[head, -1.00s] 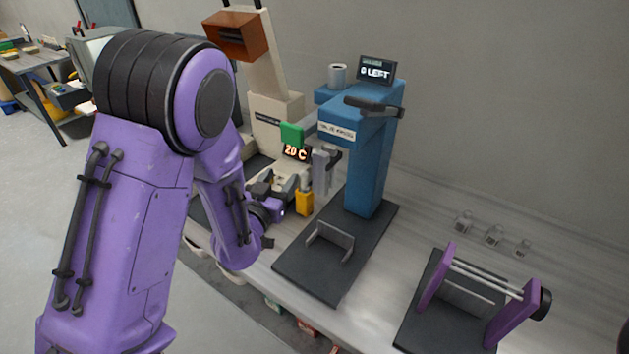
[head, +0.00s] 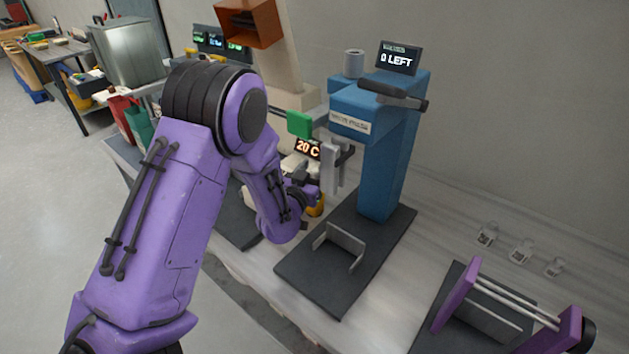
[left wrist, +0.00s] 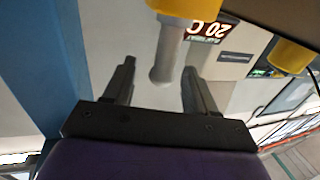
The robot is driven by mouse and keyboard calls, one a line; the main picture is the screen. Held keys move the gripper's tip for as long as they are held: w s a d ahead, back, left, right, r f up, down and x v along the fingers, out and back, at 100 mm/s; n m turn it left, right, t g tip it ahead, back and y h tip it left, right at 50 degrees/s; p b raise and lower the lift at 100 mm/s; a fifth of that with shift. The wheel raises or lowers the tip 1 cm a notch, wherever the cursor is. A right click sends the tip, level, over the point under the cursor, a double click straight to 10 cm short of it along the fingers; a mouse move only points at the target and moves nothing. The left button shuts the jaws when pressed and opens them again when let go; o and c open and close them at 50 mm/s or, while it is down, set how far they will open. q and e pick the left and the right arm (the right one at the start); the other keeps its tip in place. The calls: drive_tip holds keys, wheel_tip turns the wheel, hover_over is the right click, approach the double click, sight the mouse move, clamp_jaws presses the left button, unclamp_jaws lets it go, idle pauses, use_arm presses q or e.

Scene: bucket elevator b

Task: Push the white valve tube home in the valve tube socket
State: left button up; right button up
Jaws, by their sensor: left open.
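In the left wrist view, a pale grey-white tube (left wrist: 167,55) joins a yellow part (left wrist: 187,7) at the top edge; it appears to be the valve tube. My left gripper (left wrist: 159,67) is open, with one finger on each side of the tube and visible gaps. I cannot tell how deep the tube sits in its socket. In the head view, my left gripper (head: 312,194) is at the left of the blue press (head: 385,165), and the yellow part (head: 316,208) is partly hidden behind it. My right gripper is not in view.
The press has a dark base with a grey bracket (head: 343,238) and a display (head: 399,59) reading "0 LEFT". A "20 C" display (head: 308,149) stands behind my gripper. A purple-ended stand (head: 455,300) and small clear pieces (head: 520,251) are on the right. Bench between is clear.

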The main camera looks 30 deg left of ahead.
use_arm(q)
drive_tip(key=w, duration=0.2)
drive_tip(key=shift+w+a+f, duration=0.1)
drive_tip(key=shift+w+a, duration=0.2)
clamp_jaws()
